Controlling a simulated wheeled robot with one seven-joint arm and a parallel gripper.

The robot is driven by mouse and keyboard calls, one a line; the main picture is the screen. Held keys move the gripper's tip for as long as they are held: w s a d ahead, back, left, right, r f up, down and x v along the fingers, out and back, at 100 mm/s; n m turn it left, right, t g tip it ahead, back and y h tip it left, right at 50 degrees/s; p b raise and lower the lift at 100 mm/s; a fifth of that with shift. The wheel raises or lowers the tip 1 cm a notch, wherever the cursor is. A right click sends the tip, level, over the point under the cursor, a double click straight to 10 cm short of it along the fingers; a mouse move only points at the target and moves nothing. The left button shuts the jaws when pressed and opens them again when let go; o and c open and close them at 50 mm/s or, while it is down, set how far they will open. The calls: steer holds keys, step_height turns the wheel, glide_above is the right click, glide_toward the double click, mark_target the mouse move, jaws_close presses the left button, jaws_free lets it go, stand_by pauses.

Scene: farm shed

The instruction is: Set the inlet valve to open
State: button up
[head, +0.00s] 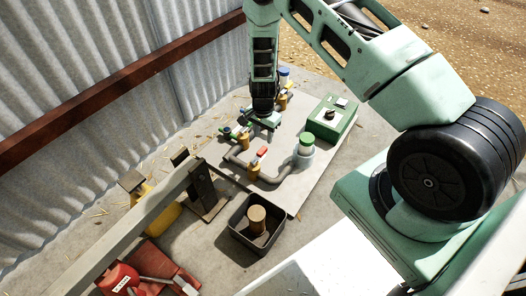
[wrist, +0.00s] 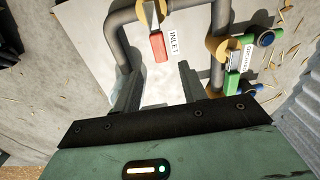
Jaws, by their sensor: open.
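The inlet valve (wrist: 148,12) is a brass body on a grey pipe with a red-tipped lever (wrist: 158,47); a label beside it reads INLET (wrist: 174,40). The lever appears to lie across the pipe run. In the head view a red lever on a brass valve (head: 262,152) shows on the pipework in front of my gripper. My gripper (wrist: 158,70) is open and empty, pointing down at the board. In the wrist view the lever lies just past the fingertips, in line with the gap; I cannot tell the height between them. The fingertips are hard to make out in the head view.
A second valve with a green lever (wrist: 232,82) and blue-capped fittings (wrist: 265,39) stand right of the fingers. A green box (head: 331,117) and a green-capped fitting (head: 304,145) share the board (head: 290,194). A black bin (head: 257,240) stands in front; a corrugated wall rises behind.

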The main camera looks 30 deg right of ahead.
mark_target(263, 149)
step_height(263, 149, down, 7)
steer(key=b, duration=0.3)
jaws_close()
